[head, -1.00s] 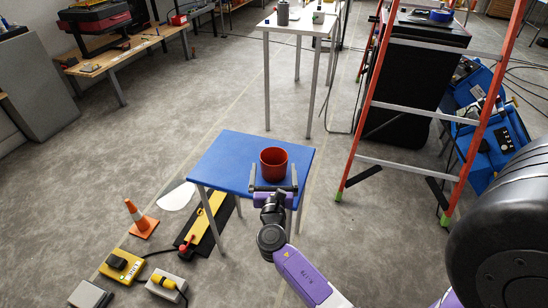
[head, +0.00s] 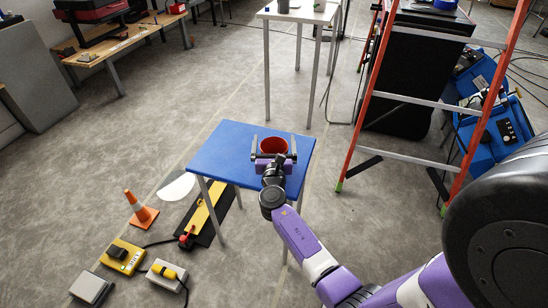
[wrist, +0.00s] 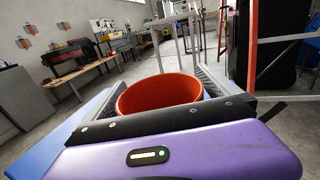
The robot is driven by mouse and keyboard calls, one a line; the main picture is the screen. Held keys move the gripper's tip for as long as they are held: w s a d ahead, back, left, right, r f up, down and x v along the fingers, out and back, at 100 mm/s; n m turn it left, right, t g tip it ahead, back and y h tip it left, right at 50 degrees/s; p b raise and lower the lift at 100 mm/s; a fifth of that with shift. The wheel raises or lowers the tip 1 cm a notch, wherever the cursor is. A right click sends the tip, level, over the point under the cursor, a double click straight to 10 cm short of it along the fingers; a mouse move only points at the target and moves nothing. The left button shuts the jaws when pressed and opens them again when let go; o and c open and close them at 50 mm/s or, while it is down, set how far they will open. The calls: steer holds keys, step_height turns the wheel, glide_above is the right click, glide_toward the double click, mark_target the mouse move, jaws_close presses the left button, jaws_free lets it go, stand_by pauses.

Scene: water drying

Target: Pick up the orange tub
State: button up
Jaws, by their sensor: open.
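The orange-red tub (head: 274,146) stands upright on the blue table (head: 232,150), its lower part hidden behind my gripper in the head view. My gripper (head: 273,144) is open, with one finger on each side of the tub. In the wrist view the tub (wrist: 160,92) sits between the two fingers, its open rim facing up and its lower front hidden by the gripper's body. I cannot tell whether either finger touches it.
A red and grey ladder (head: 408,98) stands to the right of the blue table. An orange cone (head: 141,211), a yellow box (head: 123,257) and a grey box (head: 166,275) are on the floor at left. A white table (head: 297,14) stands behind, across clear floor.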

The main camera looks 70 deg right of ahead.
steer(key=c, duration=1.4)
steer(key=shift+r, duration=0.1)
